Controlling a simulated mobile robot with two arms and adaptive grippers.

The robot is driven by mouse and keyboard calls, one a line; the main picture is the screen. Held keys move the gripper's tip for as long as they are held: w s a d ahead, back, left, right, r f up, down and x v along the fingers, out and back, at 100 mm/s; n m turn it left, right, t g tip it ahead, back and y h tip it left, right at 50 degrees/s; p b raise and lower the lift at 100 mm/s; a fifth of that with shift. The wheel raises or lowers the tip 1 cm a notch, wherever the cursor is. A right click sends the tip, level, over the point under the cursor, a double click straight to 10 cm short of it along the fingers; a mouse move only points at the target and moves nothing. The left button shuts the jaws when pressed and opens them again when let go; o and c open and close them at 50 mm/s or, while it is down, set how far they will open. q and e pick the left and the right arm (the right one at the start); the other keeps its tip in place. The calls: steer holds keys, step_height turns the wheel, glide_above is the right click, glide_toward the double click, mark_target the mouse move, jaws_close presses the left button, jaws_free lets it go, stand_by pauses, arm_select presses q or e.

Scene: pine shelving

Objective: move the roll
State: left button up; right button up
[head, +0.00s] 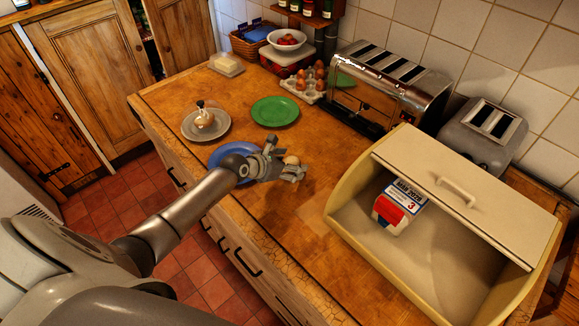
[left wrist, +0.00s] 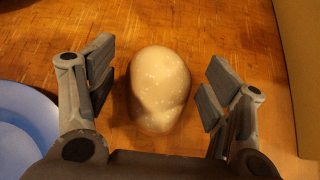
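The roll (left wrist: 159,90) is a pale, speckled, rounded bun. In the left wrist view it lies over the wooden counter between the two fingers of my left gripper (left wrist: 160,80). The fingers are open, with a gap on each side of the roll. In the head view my left gripper (head: 284,162) is low over the counter, just right of the blue plate (head: 232,153), and the roll (head: 291,159) shows only partly at the fingers. The blue plate's edge also shows in the left wrist view (left wrist: 28,130). My right gripper is not in view.
A cream bread bin (head: 345,215) with its lid up stands at right, a bagged loaf (head: 398,207) inside. A green plate (head: 275,110), a grey plate (head: 190,128) holding a small item, an egg tray (head: 308,90) and a toaster (head: 390,82) stand behind. Counter in front of the bin is bare.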

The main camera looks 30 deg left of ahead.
arm_select(q)
steer(key=c, duration=1)
steer(key=shift+r, duration=0.15)
